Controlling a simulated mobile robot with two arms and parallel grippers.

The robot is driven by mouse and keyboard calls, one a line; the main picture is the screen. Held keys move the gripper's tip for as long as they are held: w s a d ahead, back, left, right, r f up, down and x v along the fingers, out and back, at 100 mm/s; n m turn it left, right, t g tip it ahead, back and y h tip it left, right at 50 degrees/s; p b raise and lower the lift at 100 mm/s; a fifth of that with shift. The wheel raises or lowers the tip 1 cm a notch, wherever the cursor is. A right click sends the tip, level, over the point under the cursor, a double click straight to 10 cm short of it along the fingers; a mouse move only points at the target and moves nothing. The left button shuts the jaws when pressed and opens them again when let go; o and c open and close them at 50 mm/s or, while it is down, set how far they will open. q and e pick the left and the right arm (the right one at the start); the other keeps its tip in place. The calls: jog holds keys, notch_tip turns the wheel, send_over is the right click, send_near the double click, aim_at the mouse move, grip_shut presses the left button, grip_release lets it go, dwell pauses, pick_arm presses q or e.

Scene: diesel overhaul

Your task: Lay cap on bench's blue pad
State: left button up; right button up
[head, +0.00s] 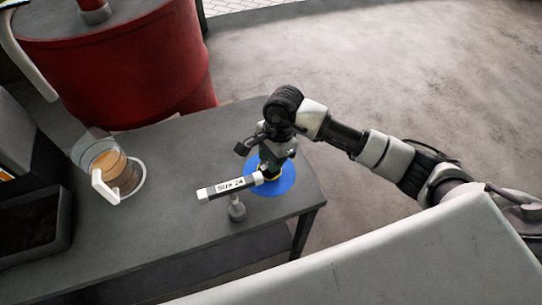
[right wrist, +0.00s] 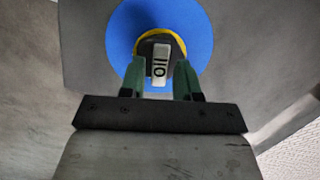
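The cap (right wrist: 178,43) is round, with a yellow rim and a dark raised grip bearing a pale "oil" label. In the head view its yellow edge (head: 268,177) shows over the round blue pad (head: 285,183) on the bench. The pad also surrounds the cap in the right wrist view (right wrist: 203,27). My right gripper (head: 273,160) points down at the pad. Its green fingers (right wrist: 160,82) are on both sides of the cap's grip and look closed on it. I cannot tell whether the cap touches the pad. My left gripper is not in view.
On the grey bench (head: 170,215) stand a sign reading "STEP 2A" (head: 229,187), close to the pad's left, and a clear jug (head: 122,175) of amber liquid. A dark tray (head: 35,225) is at far left. A red drum (head: 150,70) stands behind the bench.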

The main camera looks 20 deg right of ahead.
jog(key=shift+o, duration=1.1)
notch_tip(320, 180, up, 11)
jog(key=d, duration=0.2)
jog(key=shift+w+f+b, duration=0.2)
jog(key=shift+w+b, duration=0.15)
